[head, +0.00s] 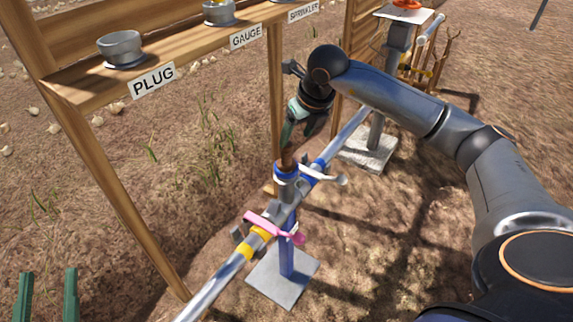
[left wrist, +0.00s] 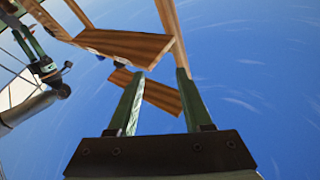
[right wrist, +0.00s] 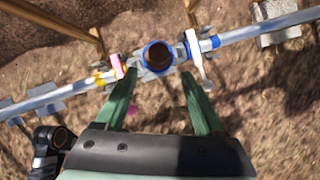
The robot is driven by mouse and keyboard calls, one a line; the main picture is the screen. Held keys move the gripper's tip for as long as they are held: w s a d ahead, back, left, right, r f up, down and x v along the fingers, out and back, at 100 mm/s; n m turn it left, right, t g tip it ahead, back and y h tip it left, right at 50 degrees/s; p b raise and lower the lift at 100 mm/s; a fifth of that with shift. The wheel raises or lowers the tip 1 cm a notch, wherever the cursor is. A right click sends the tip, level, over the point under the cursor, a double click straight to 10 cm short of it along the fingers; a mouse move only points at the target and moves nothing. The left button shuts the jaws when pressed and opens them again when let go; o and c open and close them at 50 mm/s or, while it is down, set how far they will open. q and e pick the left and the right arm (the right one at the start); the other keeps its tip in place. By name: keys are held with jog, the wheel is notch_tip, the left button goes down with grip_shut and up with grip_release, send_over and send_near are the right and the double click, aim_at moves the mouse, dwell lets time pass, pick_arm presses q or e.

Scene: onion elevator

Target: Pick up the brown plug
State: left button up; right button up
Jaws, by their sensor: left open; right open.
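The brown plug (head: 287,161) stands in the blue-ringed top of an upright pipe fitting. It also shows in the right wrist view (right wrist: 158,55) as a round brown top inside a blue ring. My right gripper (head: 290,138) is just above the plug, pointing down. In the right wrist view its open fingers (right wrist: 158,76) lie to either side of the plug's line, with the plug beyond the tips. I cannot tell whether they touch it. My left gripper (head: 48,272) is open and empty at the lower left, and its fingers (left wrist: 161,72) point up toward sky and shelf.
A wooden shelf (head: 190,52) labelled PLUG, GAUGE and SPRINKLER carries a grey cup (head: 120,46) and another cup (head: 218,12). A pink-handled valve (head: 274,229) and a white-handled valve (head: 322,174) flank the fitting. A wooden post (head: 276,95) stands close behind.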

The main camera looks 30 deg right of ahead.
aim_at(290, 149)
jog(key=b+x, duration=0.1)
jog(key=x, duration=0.5)
jog(key=shift+a, duration=0.1)
jog(key=b+x, duration=0.1)
jog(key=x, duration=0.3)
jog(key=shift+s, duration=0.15)
jog(key=shift+w+f+b, duration=0.25)
jog(key=shift+f+b, duration=0.1)
jog(key=shift+f, duration=0.1)
pick_arm(q)
jog(key=s+d+r+m+t+h, duration=0.1)
jog(key=s+r+m+h, duration=0.4)
jog(key=s+r+h, duration=0.1)
notch_tip(290, 149, up, 2)
jog(key=shift+r+m+h, duration=0.15)
jog(key=shift+m+h, duration=0.15)
jog(key=shift+h, duration=0.4)
pick_arm(e)
grip_shut()
